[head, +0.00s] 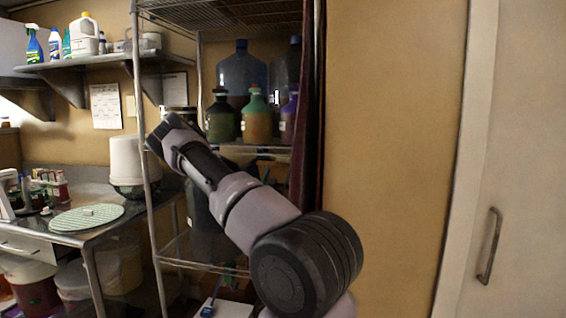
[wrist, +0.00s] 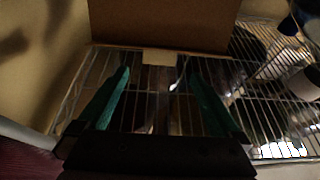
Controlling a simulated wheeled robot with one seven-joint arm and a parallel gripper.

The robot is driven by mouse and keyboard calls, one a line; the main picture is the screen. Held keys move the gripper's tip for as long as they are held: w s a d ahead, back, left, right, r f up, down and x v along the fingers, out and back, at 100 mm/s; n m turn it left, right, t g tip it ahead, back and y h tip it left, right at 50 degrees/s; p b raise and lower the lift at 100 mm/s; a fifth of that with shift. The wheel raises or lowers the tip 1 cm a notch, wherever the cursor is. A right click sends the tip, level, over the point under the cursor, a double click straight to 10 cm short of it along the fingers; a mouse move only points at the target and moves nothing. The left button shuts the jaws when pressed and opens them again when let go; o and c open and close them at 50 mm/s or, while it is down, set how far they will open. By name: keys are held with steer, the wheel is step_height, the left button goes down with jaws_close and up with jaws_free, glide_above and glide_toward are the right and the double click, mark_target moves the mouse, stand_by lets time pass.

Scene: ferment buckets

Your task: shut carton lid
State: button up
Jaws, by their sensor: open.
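In the wrist view a brown cardboard panel (wrist: 160,22), which looks like part of the carton, fills the top middle. A small pale tan piece (wrist: 160,57) shows at its lower edge. I cannot tell whether the panel is the lid or a side, nor how far the lid stands open. My gripper (wrist: 159,74) has two green fingers spread apart, with nothing between them. It is near the panel's lower edge, over wire shelving; contact cannot be told. In the head view my arm hides the gripper, and I cannot make out the carton.
A wire rack (head: 150,150) stands around my arm. Coloured bottles (head: 256,116) and large blue jugs (head: 242,72) stand on its shelf. A dark red curtain (head: 309,120) hangs at its right side. Dark and white items (wrist: 300,82) are at right in the wrist view.

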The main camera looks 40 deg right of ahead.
mark_target(283, 161)
steer(key=x, duration=1)
jaws_close()
